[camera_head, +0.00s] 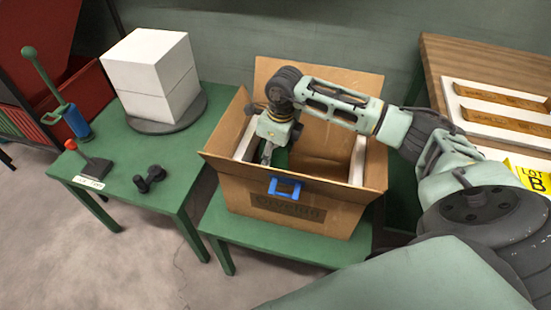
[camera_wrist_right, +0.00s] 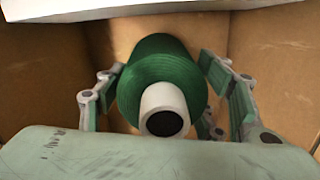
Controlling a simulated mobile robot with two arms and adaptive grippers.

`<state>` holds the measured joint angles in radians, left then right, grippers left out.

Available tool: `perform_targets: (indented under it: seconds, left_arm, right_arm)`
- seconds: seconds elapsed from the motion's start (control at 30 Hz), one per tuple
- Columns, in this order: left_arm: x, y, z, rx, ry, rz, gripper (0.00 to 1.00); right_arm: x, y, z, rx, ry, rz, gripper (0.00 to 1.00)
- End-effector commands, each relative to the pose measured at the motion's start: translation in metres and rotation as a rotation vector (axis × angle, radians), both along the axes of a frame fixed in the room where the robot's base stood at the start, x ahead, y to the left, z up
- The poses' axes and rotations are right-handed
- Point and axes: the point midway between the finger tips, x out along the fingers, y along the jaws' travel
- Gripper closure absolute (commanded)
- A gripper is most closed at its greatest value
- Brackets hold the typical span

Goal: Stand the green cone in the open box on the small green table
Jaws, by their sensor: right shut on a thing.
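The green cone (camera_wrist_right: 162,75) is a wound green body with a white core end facing the camera in the right wrist view. My right gripper (camera_wrist_right: 165,95) is shut on it, with a finger on each side. In the head view the right gripper (camera_head: 268,152) is down inside the open cardboard box (camera_head: 285,208), at its left part, and only a bit of green shows beside it. The box stands on the small green table (camera_head: 262,243). Whether the cone touches the box floor is hidden. My left gripper is not in view.
A left green table (camera_head: 178,155) holds white blocks (camera_head: 150,75) on a dark disc, a blue pump (camera_head: 75,122), a lever and a small dumbbell (camera_head: 149,179). A wooden table (camera_head: 470,60) stands at right.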

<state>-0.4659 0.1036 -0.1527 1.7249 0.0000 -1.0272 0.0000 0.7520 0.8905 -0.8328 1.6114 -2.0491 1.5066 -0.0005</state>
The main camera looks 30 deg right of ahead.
Motion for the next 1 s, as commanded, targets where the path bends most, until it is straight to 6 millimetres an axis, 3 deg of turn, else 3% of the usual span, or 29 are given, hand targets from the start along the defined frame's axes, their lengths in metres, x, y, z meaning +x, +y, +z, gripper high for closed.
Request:
perform_targets:
  seconds: [0.3,0.63,0.67,0.87,1.0]
  left_arm:
    - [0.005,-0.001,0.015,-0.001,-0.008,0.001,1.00]
    - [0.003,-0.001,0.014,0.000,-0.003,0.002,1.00]
    - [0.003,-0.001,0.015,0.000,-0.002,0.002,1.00]
    - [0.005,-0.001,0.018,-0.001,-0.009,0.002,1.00]
    - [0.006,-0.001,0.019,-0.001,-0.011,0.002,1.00]
  right_arm:
    - [0.000,0.001,-0.036,0.001,0.000,0.000,0.84]
    - [0.001,0.000,-0.037,0.000,-0.002,0.000,0.84]
    - [0.000,0.000,-0.038,0.000,0.001,0.000,0.35]
    - [0.000,0.000,-0.038,0.000,0.001,0.000,0.18]
    - [0.000,0.000,-0.038,0.000,0.001,0.000,0.18]
